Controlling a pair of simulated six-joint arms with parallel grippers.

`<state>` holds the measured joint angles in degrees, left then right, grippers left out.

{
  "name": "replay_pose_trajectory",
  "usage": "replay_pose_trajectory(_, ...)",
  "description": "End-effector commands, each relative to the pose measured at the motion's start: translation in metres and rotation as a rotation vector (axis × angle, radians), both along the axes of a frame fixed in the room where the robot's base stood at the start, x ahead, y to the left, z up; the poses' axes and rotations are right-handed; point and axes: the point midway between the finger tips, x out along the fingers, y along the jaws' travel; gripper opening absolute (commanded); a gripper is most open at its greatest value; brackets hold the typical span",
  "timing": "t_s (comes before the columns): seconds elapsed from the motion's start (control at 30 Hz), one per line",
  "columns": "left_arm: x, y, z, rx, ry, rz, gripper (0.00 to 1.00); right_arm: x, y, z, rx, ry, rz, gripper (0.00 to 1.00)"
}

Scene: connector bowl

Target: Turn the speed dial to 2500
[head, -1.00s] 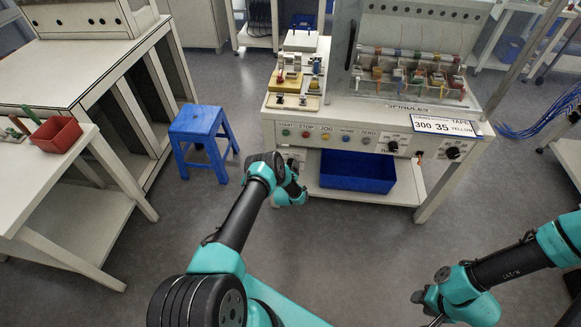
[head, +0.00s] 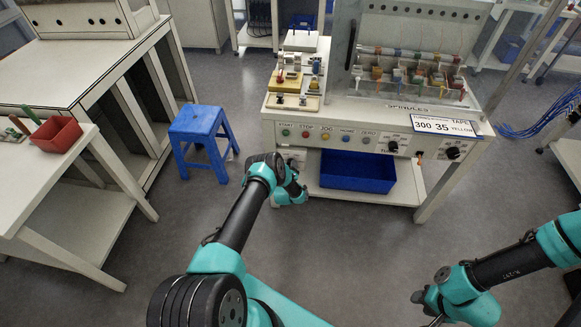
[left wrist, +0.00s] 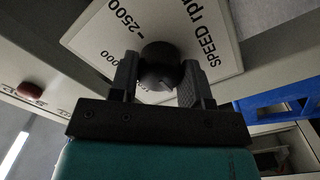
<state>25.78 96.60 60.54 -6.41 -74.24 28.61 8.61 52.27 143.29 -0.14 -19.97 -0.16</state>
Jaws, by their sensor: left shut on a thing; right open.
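The speed dial is a round black knob (left wrist: 160,62) on a white plate (left wrist: 97,32) marked "2500", a partly covered number ending in zeros, and "SPEED rpm" in the left wrist view. My left gripper (left wrist: 158,78) has its two fingers on opposite sides of the knob and is shut on it. I cannot make out clearly where the knob points. In the head view my left gripper (head: 291,190) is at the machine's front, left of the blue bin, and the knob is hidden. My right gripper (head: 424,300) is open at lower right, away from the machine.
The machine's front panel (head: 328,134) has a row of buttons and other black knobs (head: 452,153). A blue bin (head: 357,171) sits on the shelf below. A blue stool (head: 200,130) stands to the left. A red button (left wrist: 30,89) shows in the left wrist view.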

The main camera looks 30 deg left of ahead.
Motion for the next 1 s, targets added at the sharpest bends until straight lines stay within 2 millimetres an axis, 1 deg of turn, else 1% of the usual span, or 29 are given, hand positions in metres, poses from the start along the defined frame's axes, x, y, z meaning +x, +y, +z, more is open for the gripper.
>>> replay_pose_trajectory(0.23,0.0,0.0,0.0,0.026,0.011,-0.001,0.2,0.0,0.0,0.0,0.0,0.0,0.0,0.43)
replay_pose_trajectory(0.47,-0.0001,0.0001,0.0,0.114,0.047,0.0,0.2,0.0,0.0,0.0,0.0,0.0,0.0,0.43)
replay_pose_trajectory(0.67,-0.0002,0.0004,0.0,0.248,0.103,0.0,0.2,0.0,0.0,0.0,0.0,0.0,0.0,0.43)
replay_pose_trajectory(1.0,-0.0003,0.0007,-0.0001,0.539,0.224,-0.001,0.2,0.0,0.0,0.0,0.0,0.0,0.0,0.43)
